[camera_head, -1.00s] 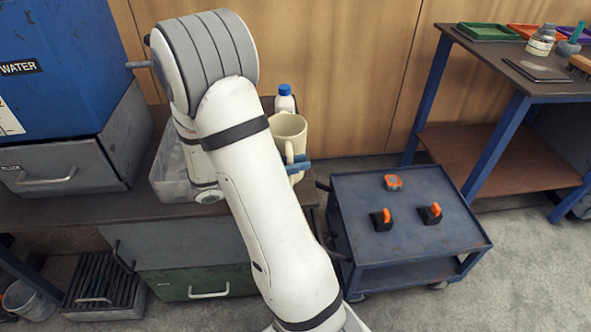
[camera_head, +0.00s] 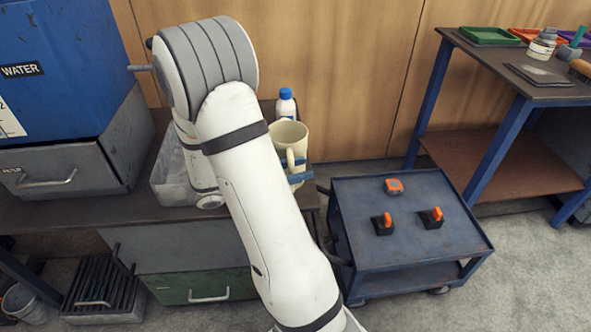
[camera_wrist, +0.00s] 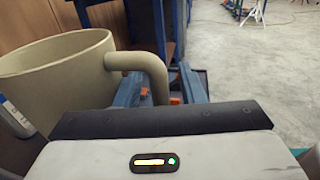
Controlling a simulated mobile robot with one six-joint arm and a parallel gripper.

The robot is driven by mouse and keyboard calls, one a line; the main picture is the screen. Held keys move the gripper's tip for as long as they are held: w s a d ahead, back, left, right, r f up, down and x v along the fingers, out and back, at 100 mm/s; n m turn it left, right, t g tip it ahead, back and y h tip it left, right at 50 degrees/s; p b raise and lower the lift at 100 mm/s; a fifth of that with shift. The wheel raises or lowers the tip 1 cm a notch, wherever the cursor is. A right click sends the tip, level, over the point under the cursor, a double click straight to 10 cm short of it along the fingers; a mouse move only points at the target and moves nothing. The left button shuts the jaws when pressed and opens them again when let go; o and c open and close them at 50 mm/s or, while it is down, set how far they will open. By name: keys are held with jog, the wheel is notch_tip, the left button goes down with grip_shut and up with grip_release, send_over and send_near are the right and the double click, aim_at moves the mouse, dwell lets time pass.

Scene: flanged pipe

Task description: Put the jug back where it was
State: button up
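The cream jug (camera_head: 288,135) stands upright at the right end of the workbench, just in front of a white bottle with a blue cap. In the wrist view the jug (camera_wrist: 60,85) fills the left side, with its handle toward the right. My gripper (camera_head: 299,169) has its blue fingers at the handle. In the wrist view the fingers of my gripper (camera_wrist: 160,92) stand on either side of the handle, with gaps showing between. The gripper looks open around the handle. The jug's base is partly hidden by my arm and fingers.
The bottle (camera_head: 286,105) is close behind the jug. A clear bin (camera_head: 168,172) lies left of my arm. A blue cart (camera_head: 365,225) with orange-topped items stands to the right, below bench height. A blue water tank (camera_head: 60,60) is at left.

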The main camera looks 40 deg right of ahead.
jog(key=p+v, duration=0.3)
jog(key=v, duration=0.9)
jog(key=s+a+r+m+y, duration=0.2)
jog(key=s+m+y, duration=0.5)
jog(key=s+y, duration=0.25)
jog(key=s+a+r+m+t+y, duration=0.1)
jog(key=a+r+m+t+y, duration=0.2)
jog(key=a+m+t+y, duration=0.4)
jog(key=shift+s+a, duration=0.25)
jog(key=shift+s, duration=0.05)
jog(key=shift+r+y, duration=0.15)
jog(key=shift+y, duration=0.1)
notch_tip(320, 180, up, 23)
jog(key=t+p, duration=0.1)
jog(key=p, duration=1.9)
jog(key=shift+r, duration=0.2)
jog(key=shift+s, duration=0.15)
jog(key=shift+c, duration=0.2)
